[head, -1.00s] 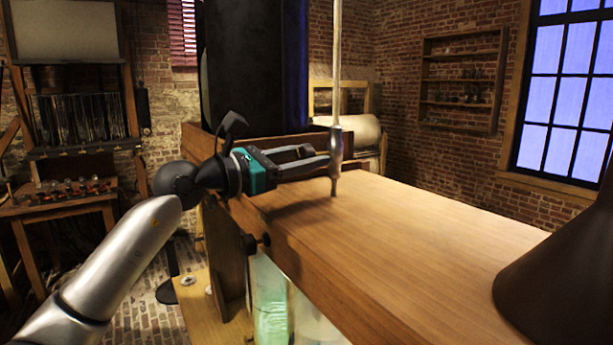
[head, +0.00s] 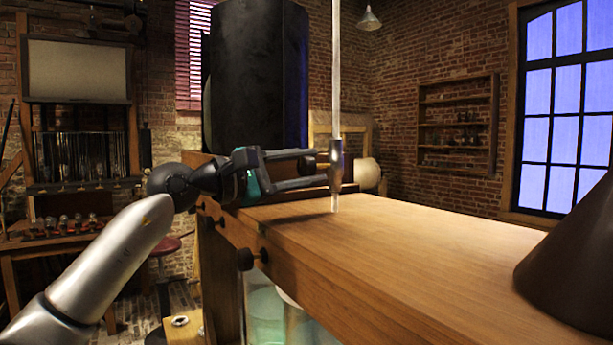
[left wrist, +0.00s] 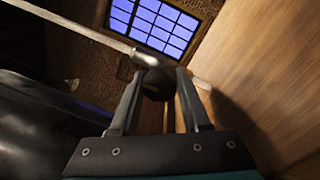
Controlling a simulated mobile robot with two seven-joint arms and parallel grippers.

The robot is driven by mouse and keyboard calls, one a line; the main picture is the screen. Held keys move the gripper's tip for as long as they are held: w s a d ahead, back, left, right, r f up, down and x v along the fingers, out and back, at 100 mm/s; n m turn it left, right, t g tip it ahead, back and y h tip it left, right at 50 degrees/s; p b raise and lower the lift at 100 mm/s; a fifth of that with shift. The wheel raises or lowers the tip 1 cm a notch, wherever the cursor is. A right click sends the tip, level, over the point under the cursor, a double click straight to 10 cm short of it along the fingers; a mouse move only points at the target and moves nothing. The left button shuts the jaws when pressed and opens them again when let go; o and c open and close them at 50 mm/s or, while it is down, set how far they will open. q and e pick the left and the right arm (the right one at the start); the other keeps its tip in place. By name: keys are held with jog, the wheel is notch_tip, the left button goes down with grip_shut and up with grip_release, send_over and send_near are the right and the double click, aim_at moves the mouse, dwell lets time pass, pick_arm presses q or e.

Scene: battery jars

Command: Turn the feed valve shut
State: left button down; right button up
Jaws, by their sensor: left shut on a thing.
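The feed valve (head: 335,158) is a metal fitting on a thin upright pipe (head: 336,75) that comes down from above over the wooden bench top. In the left wrist view the fitting (left wrist: 146,60) lies just beyond the fingertips, with a dark round knob (left wrist: 157,84) between the fingers. My left gripper (head: 322,165) reaches in from the left and is shut on that knob, its fingers one above the other in the head view. The gripper partly hides the knob. My right gripper is not in view.
The wooden bench top (head: 420,235) lies close below the gripper and is mostly clear. A dark brown cone-shaped thing (head: 580,250) stands at its right end. A large black cylinder (head: 258,80) rises behind the gripper. Glass jars (head: 268,310) stand under the bench.

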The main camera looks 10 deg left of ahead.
pick_arm(q)
jog(key=shift+m, duration=0.4)
jog(key=shift+c, duration=1.9)
grip_release()
jog(key=b+v, duration=0.4)
jog(key=v, duration=1.1)
jog(key=shift+s+a, duration=0.1)
